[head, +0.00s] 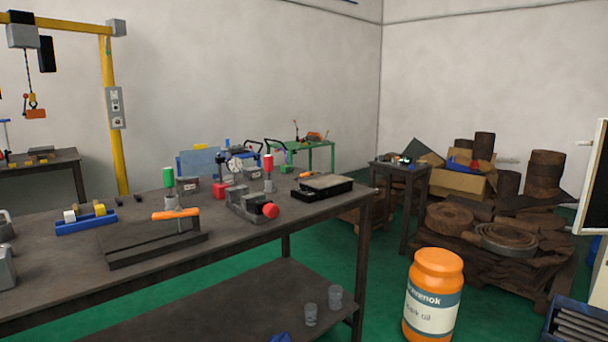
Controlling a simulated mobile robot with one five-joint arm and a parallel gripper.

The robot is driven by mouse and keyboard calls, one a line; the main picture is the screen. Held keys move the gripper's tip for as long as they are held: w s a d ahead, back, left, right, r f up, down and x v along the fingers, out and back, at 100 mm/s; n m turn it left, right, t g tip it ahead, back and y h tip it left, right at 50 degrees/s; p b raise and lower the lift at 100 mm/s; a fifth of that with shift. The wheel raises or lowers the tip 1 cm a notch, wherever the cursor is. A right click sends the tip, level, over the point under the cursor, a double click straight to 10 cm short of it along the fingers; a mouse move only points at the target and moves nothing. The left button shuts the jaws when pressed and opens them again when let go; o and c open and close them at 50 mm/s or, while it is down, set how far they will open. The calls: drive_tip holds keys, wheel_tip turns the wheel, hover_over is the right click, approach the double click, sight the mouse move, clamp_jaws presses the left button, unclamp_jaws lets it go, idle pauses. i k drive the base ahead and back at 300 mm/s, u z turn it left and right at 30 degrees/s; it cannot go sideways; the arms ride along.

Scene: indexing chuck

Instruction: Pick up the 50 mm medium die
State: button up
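I cannot tell for certain which object is the 50 mm medium die; no size marking is legible. A blue rack (86,226) on the left of the dark workbench (240,240) holds small blocks, including a white block (69,216) and a yellow block (99,209). A green-topped cylinder (168,177) and a red-topped cylinder (268,163) stand upright further right on the bench. My gripper is not in view.
A dark plate with an orange-handled tool (175,214), a grey vise with a red knob (270,210) and a black tray (322,192) crowd the bench. An orange oil drum (435,270) stands on the green floor to the right. Two grey cups (310,314) sit on the lower shelf.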

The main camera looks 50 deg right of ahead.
sight(255, 173)
drive_tip(key=z, duration=2)
drive_tip(key=i, duration=0.6)
drive_tip(key=z, duration=0.15)
